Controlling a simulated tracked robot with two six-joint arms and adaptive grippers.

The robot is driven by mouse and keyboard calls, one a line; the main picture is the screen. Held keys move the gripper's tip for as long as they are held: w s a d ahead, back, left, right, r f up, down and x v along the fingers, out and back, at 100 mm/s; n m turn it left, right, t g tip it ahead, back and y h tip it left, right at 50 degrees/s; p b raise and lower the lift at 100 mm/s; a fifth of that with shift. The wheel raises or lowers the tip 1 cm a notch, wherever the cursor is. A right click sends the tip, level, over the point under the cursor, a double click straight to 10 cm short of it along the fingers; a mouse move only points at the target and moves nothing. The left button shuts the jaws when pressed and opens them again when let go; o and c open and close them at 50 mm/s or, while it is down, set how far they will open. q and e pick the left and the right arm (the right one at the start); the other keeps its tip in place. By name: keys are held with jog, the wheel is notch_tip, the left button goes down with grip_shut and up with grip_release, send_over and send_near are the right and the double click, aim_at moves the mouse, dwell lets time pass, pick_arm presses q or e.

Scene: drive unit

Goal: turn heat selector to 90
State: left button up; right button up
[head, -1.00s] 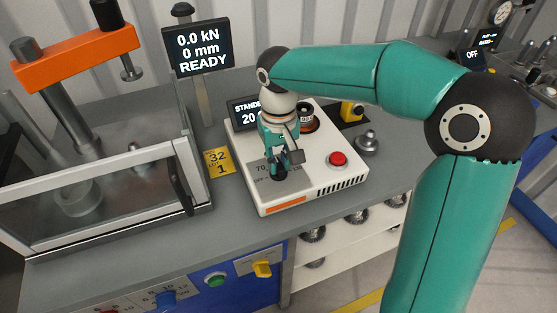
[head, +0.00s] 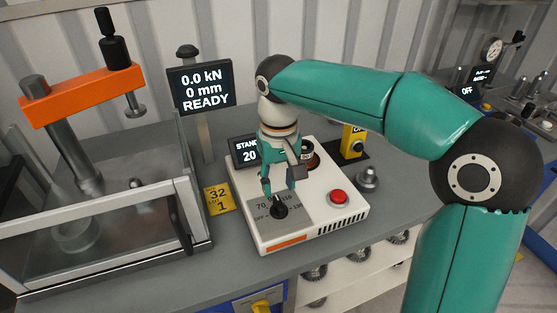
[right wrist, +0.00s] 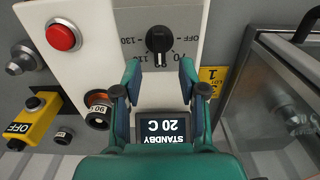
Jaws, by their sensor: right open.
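The heat selector is a black knob (head: 281,210) on a grey scale plate on top of a white heater box (head: 342,187). In the right wrist view the knob (right wrist: 160,39) appears upside down, with OFF, 70, 110 and 130 around it; a pale mark lies toward the 70–110 side, and I cannot read its exact setting. My right gripper (head: 279,190) is open and empty just above and behind the knob. Its fingertips (right wrist: 160,91) are spread apart, with the knob beyond them. The box's display (right wrist: 164,131) reads STANDBY 20 C. My left gripper is out of view.
A red button (head: 338,196) and a copper-rimmed socket (right wrist: 98,105) are on the box. A yellow OFF switch (head: 353,142) and a metal knob (head: 368,177) stand to the right. A press enclosure (head: 110,230) stands left, past a yellow label (head: 219,200).

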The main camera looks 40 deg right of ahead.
aim_at(278, 202)
notch_tip(278, 202, up, 6)
jog(key=shift+r, duration=0.2)
jog(key=shift+f, duration=0.15)
dwell(1.1)
